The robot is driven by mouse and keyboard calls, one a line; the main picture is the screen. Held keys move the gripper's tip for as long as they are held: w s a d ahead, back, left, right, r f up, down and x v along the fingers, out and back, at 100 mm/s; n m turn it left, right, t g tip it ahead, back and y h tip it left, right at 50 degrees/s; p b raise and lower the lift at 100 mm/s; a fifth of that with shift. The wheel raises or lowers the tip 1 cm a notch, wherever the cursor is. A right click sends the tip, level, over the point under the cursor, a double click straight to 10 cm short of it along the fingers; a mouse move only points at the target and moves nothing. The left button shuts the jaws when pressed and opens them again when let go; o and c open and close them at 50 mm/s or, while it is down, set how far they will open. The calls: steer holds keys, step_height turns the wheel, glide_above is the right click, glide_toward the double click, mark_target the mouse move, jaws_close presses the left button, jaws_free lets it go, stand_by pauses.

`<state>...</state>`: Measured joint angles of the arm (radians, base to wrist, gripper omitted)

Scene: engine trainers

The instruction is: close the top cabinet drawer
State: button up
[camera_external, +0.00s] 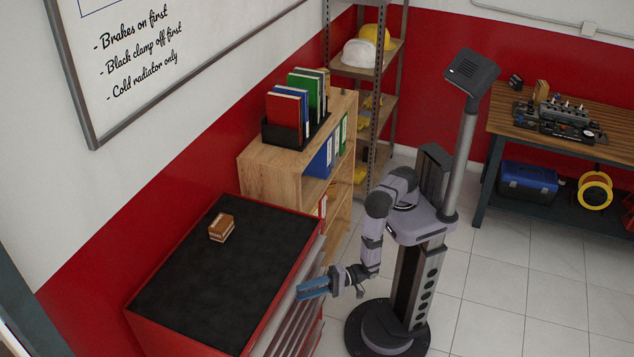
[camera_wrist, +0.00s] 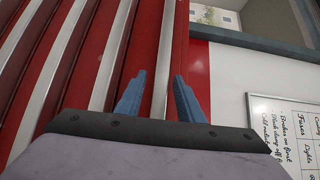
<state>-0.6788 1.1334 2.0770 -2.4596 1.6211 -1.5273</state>
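The red tool cabinet (camera_external: 160,335) with a black top stands at the lower left of the external view. Its drawer fronts with silver handle strips face right, towards my arm. The top drawer (camera_external: 284,304) is at the upper edge of that face; how far it stands out is hard to tell. My gripper (camera_external: 312,288) is at the cabinet's front, near the top drawer. In the wrist view, my gripper's (camera_wrist: 159,75) blue fingers are apart with nothing held. A silver strip on the rightmost red drawer front (camera_wrist: 177,45) shows between them; contact cannot be told.
A small brown box (camera_external: 222,228) lies on the cabinet top. A wooden bookshelf (camera_external: 270,172) with binders stands behind the cabinet. A workbench (camera_external: 560,140) is at the back right. The tiled floor right of my base is clear.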

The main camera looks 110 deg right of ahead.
steer(key=s+b, duration=0.1)
steer(key=s, duration=0.4)
stand_by(0.4)
